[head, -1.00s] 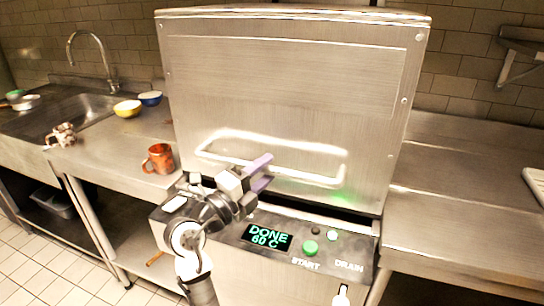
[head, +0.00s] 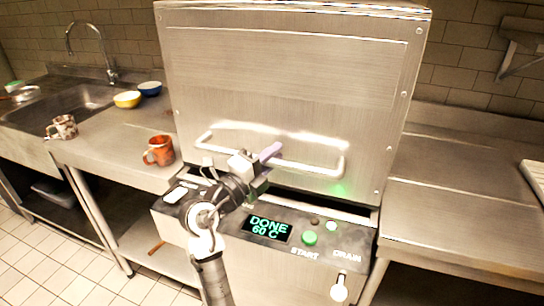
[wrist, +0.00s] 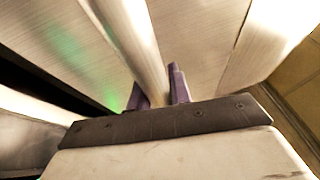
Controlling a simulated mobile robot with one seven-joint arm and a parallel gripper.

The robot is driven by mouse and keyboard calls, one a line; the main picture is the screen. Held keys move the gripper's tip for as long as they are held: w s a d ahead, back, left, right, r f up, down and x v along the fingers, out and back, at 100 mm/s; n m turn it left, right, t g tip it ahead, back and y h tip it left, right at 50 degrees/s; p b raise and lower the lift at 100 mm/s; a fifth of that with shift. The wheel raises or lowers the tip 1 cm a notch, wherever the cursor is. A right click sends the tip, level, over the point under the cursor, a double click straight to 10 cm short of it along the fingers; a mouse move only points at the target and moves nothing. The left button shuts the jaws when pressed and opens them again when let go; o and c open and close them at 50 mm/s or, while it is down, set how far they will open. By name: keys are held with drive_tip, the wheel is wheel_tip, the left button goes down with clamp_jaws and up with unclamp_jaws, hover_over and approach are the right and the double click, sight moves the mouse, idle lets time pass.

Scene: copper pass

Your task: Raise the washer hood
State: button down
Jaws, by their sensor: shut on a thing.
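The washer hood (head: 290,75) is a large brushed-steel box cover standing low over the machine, with a dark gap along its lower edge above the control panel. Its long bar handle (head: 318,168) runs across the lower front. Part of the handle is hidden behind the gripper in the head view.
The control panel (head: 325,240) reads "DONE 60 C" and has a green START button (head: 309,238). The right counter (head: 455,185) is mostly clear.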

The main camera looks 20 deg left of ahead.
wheel_tip(320, 180, up, 38)
drive_tip(key=p, duration=0.7)
drive_tip(key=c, duration=1.3)
unclamp_jaws()
drive_tip(key=b+v, duration=0.5)
drive_tip(key=v, duration=0.9)
drive_tip(key=shift+w, duration=0.1)
